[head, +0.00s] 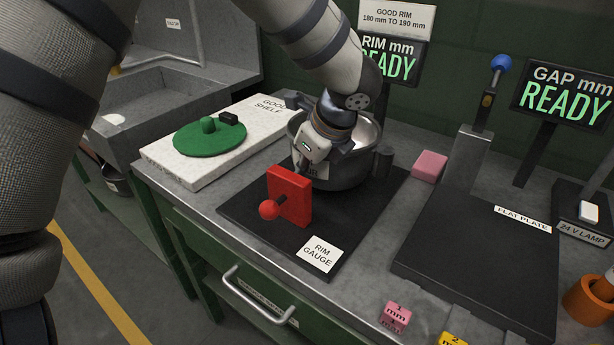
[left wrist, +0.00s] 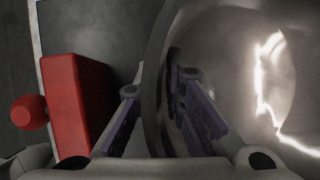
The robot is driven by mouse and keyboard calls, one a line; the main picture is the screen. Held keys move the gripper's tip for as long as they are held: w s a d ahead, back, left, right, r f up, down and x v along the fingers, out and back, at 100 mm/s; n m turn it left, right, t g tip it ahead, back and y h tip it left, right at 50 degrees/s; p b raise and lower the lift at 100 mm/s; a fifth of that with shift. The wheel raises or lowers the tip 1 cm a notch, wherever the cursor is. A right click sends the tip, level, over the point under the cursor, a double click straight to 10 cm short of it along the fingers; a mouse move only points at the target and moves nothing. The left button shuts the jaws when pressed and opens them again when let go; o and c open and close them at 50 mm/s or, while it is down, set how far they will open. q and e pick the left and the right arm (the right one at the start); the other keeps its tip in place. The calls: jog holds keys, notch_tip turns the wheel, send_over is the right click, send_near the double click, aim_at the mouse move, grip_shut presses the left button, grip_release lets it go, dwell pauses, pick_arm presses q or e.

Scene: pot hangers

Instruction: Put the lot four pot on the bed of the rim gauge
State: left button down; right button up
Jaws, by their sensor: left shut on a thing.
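A grey metal pot (head: 350,170) is at the back of the rim gauge's black bed (head: 245,215). I cannot tell whether its base touches the bed. A pale label on its side is too small and covered to read as lot four. My left gripper (head: 308,157) is shut on the pot's near-left wall. In the left wrist view, one finger is outside and one inside the pot wall (left wrist: 152,85). The gauge's red block with a red knob (head: 290,197) stands in front of the pot. My right gripper is not in view.
The rim display (head: 388,65) reads READY. A white good shelf (head: 190,165) holds a green lid (head: 210,138) on the left. A pink block (head: 430,166) lies right of the pot. The dark flat plate (head: 470,255) is at right, with a blue-knobbed post (head: 485,105) behind it.

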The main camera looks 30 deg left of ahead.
pick_arm(q)
notch_tip(320, 180, down, 2)
jog(key=shift+f, duration=0.15)
jog(key=c, duration=1.7)
grip_release()
jog(key=shift+s+d, duration=0.1)
jog(key=v, duration=1.2)
